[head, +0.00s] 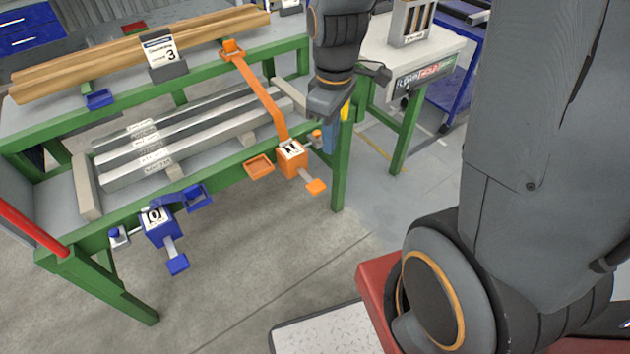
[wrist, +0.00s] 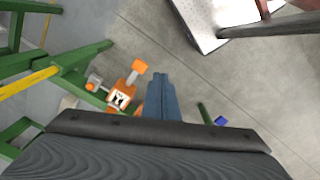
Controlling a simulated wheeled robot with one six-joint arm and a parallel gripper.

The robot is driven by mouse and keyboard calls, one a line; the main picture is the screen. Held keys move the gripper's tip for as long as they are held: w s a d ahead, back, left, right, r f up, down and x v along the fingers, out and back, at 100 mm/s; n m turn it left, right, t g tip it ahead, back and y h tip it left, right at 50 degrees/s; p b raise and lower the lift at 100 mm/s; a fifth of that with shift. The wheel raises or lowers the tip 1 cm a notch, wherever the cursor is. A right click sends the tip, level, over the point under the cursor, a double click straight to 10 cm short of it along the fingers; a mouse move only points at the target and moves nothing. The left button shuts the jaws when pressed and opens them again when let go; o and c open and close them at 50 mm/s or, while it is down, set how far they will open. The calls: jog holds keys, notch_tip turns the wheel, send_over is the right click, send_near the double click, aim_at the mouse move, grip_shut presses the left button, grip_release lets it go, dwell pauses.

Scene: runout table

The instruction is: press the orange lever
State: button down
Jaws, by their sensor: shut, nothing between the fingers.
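The orange lever (head: 316,187) is a small paddle on a grey stem, sticking out from an orange box (head: 292,160) with a white label on the green table's front rail. In the wrist view the orange lever (wrist: 139,67) and its box (wrist: 121,98) are left of my fingers. My gripper (head: 329,149) is shut and empty, pointing down. In the head view it is right of the orange box and appears above the lever's height. In the wrist view my gripper (wrist: 162,76) appears apart from the lever, though the height gap is hard to judge.
A blue box (head: 160,228) with a blue paddle (head: 178,264) is on the same rail to the left. Orange (head: 259,166) and blue (head: 197,195) trays sit beside the boxes. Metal bars (head: 180,145) lie on the table.

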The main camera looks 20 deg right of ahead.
aim_at(316, 185)
jog(key=w+f+n+b, duration=0.3)
jog(key=w+f+n, duration=0.6)
jog(key=n, duration=0.3)
jog(key=shift+w+f+b, duration=0.2)
jog(key=shift+w+b, duration=0.2)
jog(key=shift+f, duration=0.1)
notch_tip(316, 185, down, 14)
jog(key=shift+r+p, duration=0.1)
jog(key=shift+p, duration=0.25)
